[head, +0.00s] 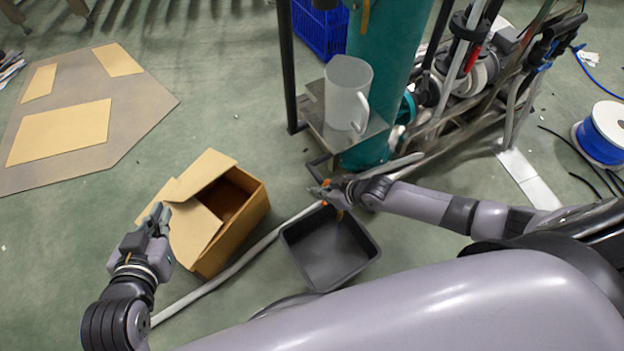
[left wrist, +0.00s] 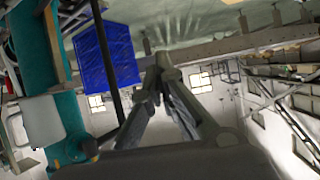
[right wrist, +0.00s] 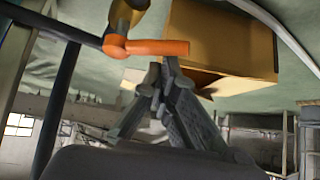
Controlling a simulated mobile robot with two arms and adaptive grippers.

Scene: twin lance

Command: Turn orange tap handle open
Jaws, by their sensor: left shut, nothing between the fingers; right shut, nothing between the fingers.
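The orange tap handle (right wrist: 155,47) is a short bar on a brass tap body (right wrist: 125,16) in the right wrist view. It points right, its free end just above my right fingertips (right wrist: 160,72); I cannot tell whether they touch it. In the head view, bits of orange of the handle (head: 340,214) show beside my right gripper (head: 318,192), which hides most of the tap. The right gripper is shut and empty. My left gripper (head: 158,214) is shut and empty above the cardboard box, away from the tap; it also shows in the left wrist view (left wrist: 163,66).
A grey tray (head: 325,250) sits on the floor below the tap. An open cardboard box (head: 240,230) stands left of it. A translucent jug (head: 346,95) stands on a metal shelf beside the teal column (head: 385,35).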

